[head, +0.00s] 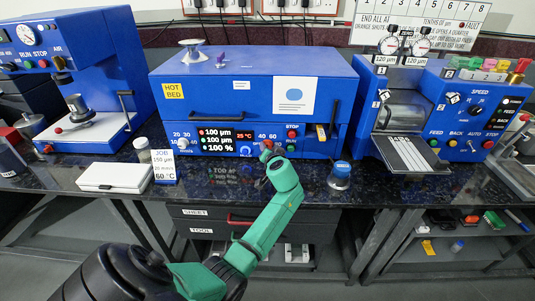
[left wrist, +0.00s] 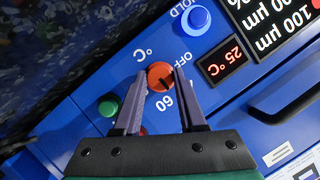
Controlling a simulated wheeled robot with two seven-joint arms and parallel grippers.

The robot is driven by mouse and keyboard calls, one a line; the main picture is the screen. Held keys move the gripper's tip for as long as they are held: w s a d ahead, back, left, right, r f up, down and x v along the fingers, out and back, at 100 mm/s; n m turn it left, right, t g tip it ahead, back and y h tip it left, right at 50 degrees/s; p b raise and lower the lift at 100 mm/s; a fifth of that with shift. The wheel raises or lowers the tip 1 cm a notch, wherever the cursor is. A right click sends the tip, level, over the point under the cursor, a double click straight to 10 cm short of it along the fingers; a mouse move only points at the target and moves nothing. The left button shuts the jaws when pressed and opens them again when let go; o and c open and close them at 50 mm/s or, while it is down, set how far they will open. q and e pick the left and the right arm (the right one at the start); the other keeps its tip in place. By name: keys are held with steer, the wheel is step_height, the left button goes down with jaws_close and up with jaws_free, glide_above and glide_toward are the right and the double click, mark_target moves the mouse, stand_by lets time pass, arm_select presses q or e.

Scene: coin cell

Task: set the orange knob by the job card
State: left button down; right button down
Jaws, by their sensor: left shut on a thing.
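The orange knob (left wrist: 160,75) is on the blue front panel of the hot bed (head: 258,88), between the fingertips of my left gripper (left wrist: 160,78). The gripper is shut on the knob; in the head view the left gripper (head: 268,155) is at the panel and hides most of it. A dark pointer mark shows on the knob; "OFF", "60" and "°C" are printed around it. The red temperature display (left wrist: 226,62) reads 25 °C. The job card (head: 162,167) stands on the bench at left and reads 150 µm, 20 mm/s and 60 °C. My right gripper is not in view.
A blue HOLD button (left wrist: 196,18) and a green button (left wrist: 108,107) flank the knob. A white box (head: 115,177) lies at left on the bench and a blue-capped jar (head: 340,175) stands at right. A sloped tray (head: 405,154) juts from the right machine.

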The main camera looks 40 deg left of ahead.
arm_select(q)
steer(key=m+b, duration=0.1)
steer(key=m+y+b, duration=0.1)
steer(key=shift+f+m+y, duration=0.25)
steer(key=shift+m+y, duration=0.05)
steer(key=shift+w+d+r+m+y+b, duration=0.1)
steer(key=shift+m+y+b, duration=0.4)
steer(key=shift+m+b, duration=0.3)
steer(key=shift+c, duration=2.3)
jaws_free()
steer(key=shift+g, duration=0.4)
steer(key=v, duration=1.4)
steer(key=shift+s+d+b, duration=0.25)
steer(key=shift+d+b, duration=0.05)
steer(key=shift+b, duration=0.15)
